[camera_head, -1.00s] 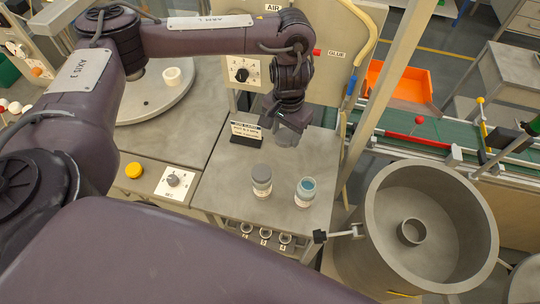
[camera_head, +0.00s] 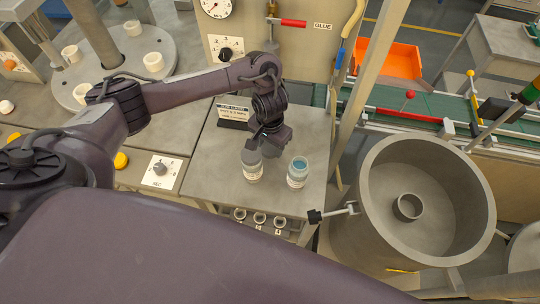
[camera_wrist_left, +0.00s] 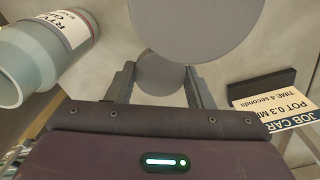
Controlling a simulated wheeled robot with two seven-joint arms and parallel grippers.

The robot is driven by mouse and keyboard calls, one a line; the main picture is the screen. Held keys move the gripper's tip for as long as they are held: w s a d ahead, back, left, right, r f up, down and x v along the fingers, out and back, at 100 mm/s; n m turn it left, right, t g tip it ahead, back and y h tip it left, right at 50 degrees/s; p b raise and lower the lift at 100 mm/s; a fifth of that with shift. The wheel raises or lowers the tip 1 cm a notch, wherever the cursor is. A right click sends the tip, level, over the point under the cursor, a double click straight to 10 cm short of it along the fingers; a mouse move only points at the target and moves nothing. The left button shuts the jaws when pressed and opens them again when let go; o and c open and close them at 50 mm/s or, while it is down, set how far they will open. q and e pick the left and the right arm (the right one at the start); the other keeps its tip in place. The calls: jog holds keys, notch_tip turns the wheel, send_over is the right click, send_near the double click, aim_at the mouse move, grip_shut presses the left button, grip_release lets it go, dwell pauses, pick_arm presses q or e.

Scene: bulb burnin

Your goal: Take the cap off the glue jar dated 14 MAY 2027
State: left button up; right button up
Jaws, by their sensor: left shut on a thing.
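A glue jar with a grey top (camera_head: 252,170) stands upright on the grey bench. My left gripper (camera_head: 262,146) is down at its top from the back right, shut on what looks like its grey cap. In the left wrist view, a round grey part (camera_wrist_left: 160,74) sits between the fingers, and a larger grey disc (camera_wrist_left: 195,18) is above it. A second jar, with a blue-teal top (camera_head: 297,172), stands to the right, apart. It also shows in the left wrist view (camera_wrist_left: 42,52), with part of an "RTV" label. No date is readable. My right gripper is not in view.
A job card stand (camera_head: 234,113) is behind the jars. A dial panel (camera_head: 160,170) is at the left and small sockets (camera_head: 260,219) are along the bench front. A large round grey bin (camera_head: 415,205) is at the right. The bench between is clear.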

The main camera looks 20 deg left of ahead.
aim_at(270, 154)
pick_arm(q)
jog(key=shift+f, duration=2.25)
jog(key=shift+f, duration=0.1)
jog(key=o, duration=1.1)
notch_tip(270, 154, up, 4)
jog(key=shift+f, duration=0.25)
notch_tip(270, 154, up, 9)
jog(key=p, duration=0.3)
jog(key=shift+f, duration=0.1)
